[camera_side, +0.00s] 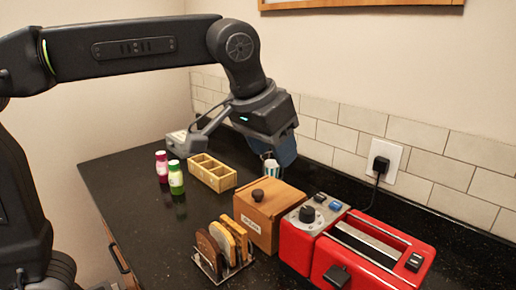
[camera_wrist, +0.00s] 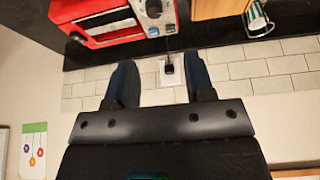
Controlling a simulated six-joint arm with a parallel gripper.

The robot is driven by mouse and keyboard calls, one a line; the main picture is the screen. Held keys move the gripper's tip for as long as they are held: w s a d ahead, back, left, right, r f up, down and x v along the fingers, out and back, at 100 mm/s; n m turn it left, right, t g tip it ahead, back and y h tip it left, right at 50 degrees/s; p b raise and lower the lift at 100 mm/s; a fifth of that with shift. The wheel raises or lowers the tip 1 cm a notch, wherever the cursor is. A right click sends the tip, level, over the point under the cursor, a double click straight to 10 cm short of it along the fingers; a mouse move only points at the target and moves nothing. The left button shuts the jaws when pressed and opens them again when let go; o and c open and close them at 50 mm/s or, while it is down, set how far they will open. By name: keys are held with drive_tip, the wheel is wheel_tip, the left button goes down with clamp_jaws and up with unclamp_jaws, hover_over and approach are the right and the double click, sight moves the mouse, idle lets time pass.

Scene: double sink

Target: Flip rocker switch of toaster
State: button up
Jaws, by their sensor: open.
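The red toaster (camera_side: 365,250) stands at the right of the counter in the side view and at the top left of the wrist view (camera_wrist: 112,38). Its grey control panel (camera_side: 318,212) carries a dark round knob (camera_side: 307,213) and small switches, one of them blue (camera_side: 335,206). Which one is the rocker switch, and its position, I cannot tell. My gripper (camera_wrist: 160,75) is open and empty, its two dark blue fingers apart. In the side view it hangs above the back of the counter, left of the toaster and apart from it.
A wooden box (camera_side: 267,225) stands against the toaster's left. A toast rack (camera_side: 222,262) stands in front. A striped cup (camera_side: 272,169) is below my gripper. A wooden divided tray (camera_side: 212,180) and two bottles (camera_side: 176,180) stand farther left. A plugged socket (camera_side: 384,165) is behind the toaster.

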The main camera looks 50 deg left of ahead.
drive_tip(key=shift+s+a+f, duration=0.2)
drive_tip(key=shift+s+a, duration=0.2)
drive_tip(key=shift+a, duration=0.1)
drive_tip(key=shift+s+a+f, duration=0.15)
drive_tip(key=shift+s+a, duration=0.2)
drive_tip(key=shift+a, duration=0.1)
drive_tip(key=s+a+f, duration=0.9)
drive_tip(key=s+f, duration=0.3)
drive_tip(key=s, duration=0.2)
drive_tip(key=shift+s+a+t, duration=0.15)
drive_tip(key=shift+a+t, duration=0.25)
